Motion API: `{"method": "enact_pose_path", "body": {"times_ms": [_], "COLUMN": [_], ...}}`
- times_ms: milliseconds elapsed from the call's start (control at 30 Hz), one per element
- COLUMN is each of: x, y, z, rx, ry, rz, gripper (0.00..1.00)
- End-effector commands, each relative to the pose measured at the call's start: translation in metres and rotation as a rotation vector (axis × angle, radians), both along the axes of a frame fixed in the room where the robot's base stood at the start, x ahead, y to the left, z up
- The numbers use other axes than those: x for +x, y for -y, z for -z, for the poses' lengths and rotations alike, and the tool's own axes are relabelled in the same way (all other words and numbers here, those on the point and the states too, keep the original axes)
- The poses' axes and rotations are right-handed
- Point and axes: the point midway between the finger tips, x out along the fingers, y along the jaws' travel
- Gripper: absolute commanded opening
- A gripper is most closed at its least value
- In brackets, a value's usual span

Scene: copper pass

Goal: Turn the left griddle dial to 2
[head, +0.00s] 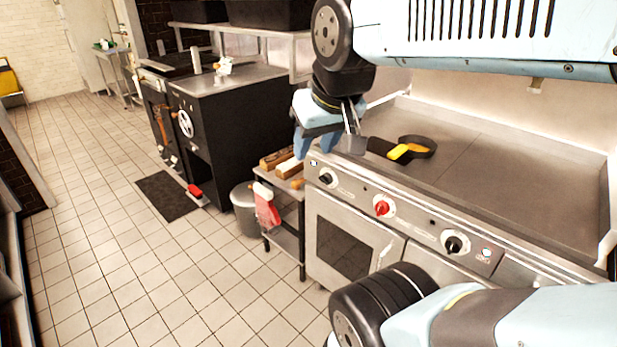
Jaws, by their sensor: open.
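The griddle (480,165) is a stainless unit on the right with a sloping front panel. Its left dial (326,179) is black on a pale round plate; its number marks are too small to read. A red dial (382,208) sits mid-panel and another black dial (454,244) sits at the right. My gripper (314,150) is open and points down at the griddle's left end. In the picture it is just above the left dial, apart from it. Its jaws look empty.
A small side table (283,200) with wooden blocks and a hanging red-and-white cloth (266,207) stands left of the griddle. A grey bin (244,205) is beyond it. Tiled floor (150,270) is open at left.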

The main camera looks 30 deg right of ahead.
Motion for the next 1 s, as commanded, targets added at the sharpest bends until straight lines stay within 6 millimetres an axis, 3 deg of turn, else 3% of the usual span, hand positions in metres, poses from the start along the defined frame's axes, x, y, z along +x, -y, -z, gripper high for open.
{"method": "enact_pose_path", "body": {"times_ms": [133, 433, 1000], "x": [0.0, 0.015, 0.085], "y": [0.0, 0.007, 0.058], "z": [0.0, 0.015, 0.102], "rx": [0.0, -0.059, -0.444], "ry": [0.0, -0.088, -0.526], "rz": [0.0, -0.03, -0.239], "gripper": [0.43, 0.72, 0.72]}}
